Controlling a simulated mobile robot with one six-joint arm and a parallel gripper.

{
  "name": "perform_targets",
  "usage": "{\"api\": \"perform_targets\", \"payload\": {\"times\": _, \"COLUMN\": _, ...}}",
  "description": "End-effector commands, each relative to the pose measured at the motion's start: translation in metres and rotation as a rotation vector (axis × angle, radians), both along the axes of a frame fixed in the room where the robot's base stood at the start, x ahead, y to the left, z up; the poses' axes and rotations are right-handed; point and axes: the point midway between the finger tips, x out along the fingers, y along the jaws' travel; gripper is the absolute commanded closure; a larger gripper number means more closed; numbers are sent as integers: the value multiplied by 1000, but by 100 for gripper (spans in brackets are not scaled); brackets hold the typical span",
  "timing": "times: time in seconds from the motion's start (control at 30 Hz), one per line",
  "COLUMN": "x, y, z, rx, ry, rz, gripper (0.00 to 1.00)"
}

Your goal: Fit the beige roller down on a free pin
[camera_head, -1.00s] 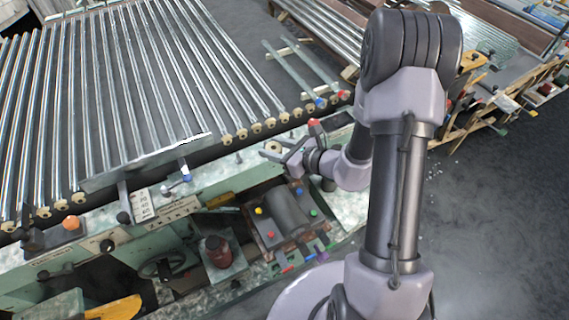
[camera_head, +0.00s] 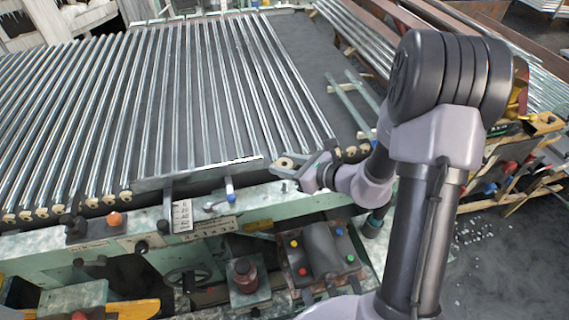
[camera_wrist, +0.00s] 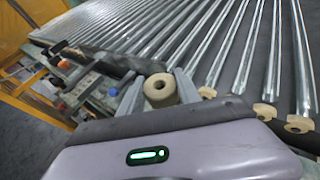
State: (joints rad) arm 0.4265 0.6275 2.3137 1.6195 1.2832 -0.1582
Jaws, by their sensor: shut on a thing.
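The beige roller (camera_wrist: 160,90) is a short cylinder with a dark hole in its upper end. My gripper (camera_wrist: 160,93) is shut around its sides. In the head view the roller (camera_head: 287,162) shows pale between the fingers of my gripper (camera_head: 288,165), near the front rail of the tube bed, just right of a long metal bar. Similar beige rollers sit along the front ends of the glass tubes, at the right of the wrist view (camera_wrist: 264,111). No bare pin can be made out; the area below the held roller is hidden.
Glass tubes (camera_head: 150,100) lie in a row behind the rail. A metal bar (camera_head: 200,175) crosses their front ends left of my gripper. A lever with a blue knob (camera_head: 230,196) and an orange knob (camera_head: 115,218) stand on the green machine front. A button box (camera_head: 320,252) sits nearer.

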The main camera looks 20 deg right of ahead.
Motion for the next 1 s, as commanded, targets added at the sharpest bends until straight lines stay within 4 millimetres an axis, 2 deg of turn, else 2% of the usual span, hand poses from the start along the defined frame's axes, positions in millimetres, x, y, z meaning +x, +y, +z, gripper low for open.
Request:
{"api": "perform_targets", "payload": {"times": 0.03, "x": 0, "y": 0, "z": -12, "rx": 0, "ry": 0, "rz": 0, "gripper": 99}}
{"api": "perform_targets", "payload": {"times": 0.1, "x": 0, "y": 0, "z": -22, "rx": 0, "ry": 0, "rz": 0, "gripper": 99}}
{"api": "perform_targets", "payload": {"times": 0.3, "x": 0, "y": 0, "z": -41, "rx": 0, "ry": 0, "rz": 0, "gripper": 99}}
{"api": "perform_targets", "payload": {"times": 1.0, "x": 0, "y": 0, "z": -40, "rx": 0, "ry": 0, "rz": 0, "gripper": 99}}
